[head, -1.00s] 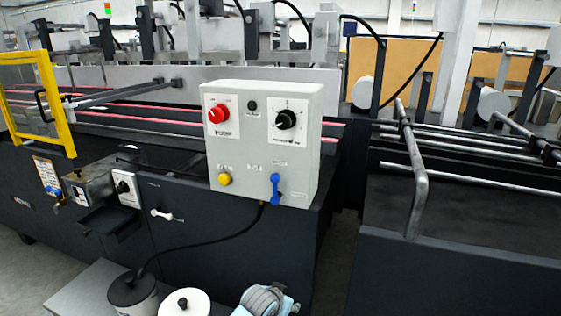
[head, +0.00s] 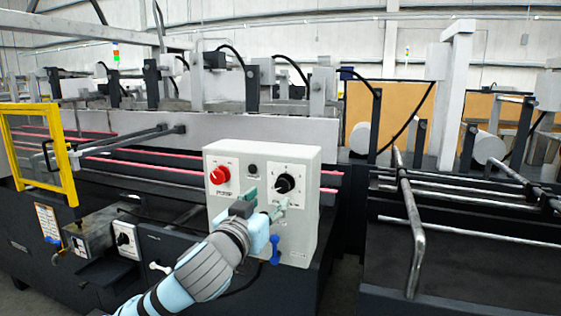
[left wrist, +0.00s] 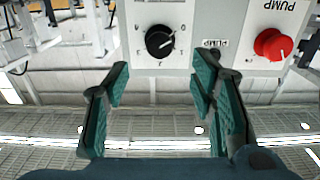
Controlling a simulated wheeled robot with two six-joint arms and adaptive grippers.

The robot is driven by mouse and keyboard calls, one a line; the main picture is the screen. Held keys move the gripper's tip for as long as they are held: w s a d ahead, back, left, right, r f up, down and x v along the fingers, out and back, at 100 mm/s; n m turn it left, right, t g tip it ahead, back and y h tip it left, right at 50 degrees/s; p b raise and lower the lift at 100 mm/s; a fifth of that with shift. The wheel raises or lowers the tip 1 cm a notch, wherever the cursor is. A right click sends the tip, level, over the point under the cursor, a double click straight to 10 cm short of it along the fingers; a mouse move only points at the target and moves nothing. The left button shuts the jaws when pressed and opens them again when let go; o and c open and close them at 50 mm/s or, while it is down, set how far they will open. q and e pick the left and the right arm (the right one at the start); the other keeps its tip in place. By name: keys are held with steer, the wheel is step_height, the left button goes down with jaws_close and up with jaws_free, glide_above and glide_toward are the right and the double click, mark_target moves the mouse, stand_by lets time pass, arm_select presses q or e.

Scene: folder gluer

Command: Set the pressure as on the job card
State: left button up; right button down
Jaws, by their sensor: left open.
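A light grey control box (head: 222,160) on the machine carries a black rotary knob (head: 284,184) with a white pointer mark and a scale around it. The knob also shows in the upside-down left wrist view (left wrist: 159,41), ahead of my fingers and between their lines. My left gripper (head: 268,202) is open and empty, in front of the box, just below and left of the knob; its green-padded fingers show in the wrist view (left wrist: 160,85). They appear apart from the knob. A card with an orange top (head: 47,222) hangs at the left; its text is unreadable.
Left of the knob are a red PUMP knob (head: 219,175) and a small black button (head: 252,169). A blue lever (head: 275,250) is low on the box. My forearm covers the box's lower left. A yellow frame (head: 70,180) stands left, a bent metal rail (head: 416,240) right.

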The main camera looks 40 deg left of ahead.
mark_target(281, 187)
arm_select(q)
steer(key=b+x, duration=0.1)
steer(key=x, duration=0.8)
steer(key=shift+f, duration=0.15)
steer(key=shift+s, duration=0.15)
arm_select(e)
steer(key=shift+w+d+r, duration=0.15)
steer(key=shift+w+r, duration=0.1)
steer(key=shift+r, duration=0.05)
arm_select(q)
steer(key=c, duration=1.1)
steer(key=shift+r+m+p, duration=0.2)
steer(key=shift+m+p, duration=0.3)
steer(key=shift+p, duration=0.2)
steer(key=shift+c, duration=0.2)
steer(key=m+p, duration=0.8)
steer(key=p, duration=0.2)
steer(key=shift+r, duration=0.15)
steer(key=shift+m+p, duration=1.5)
arm_select(e)
step_height(281, 187, up, 14)
steer(key=shift+r, duration=0.25)
arm_select(q)
steer(key=shift+f, duration=0.25)
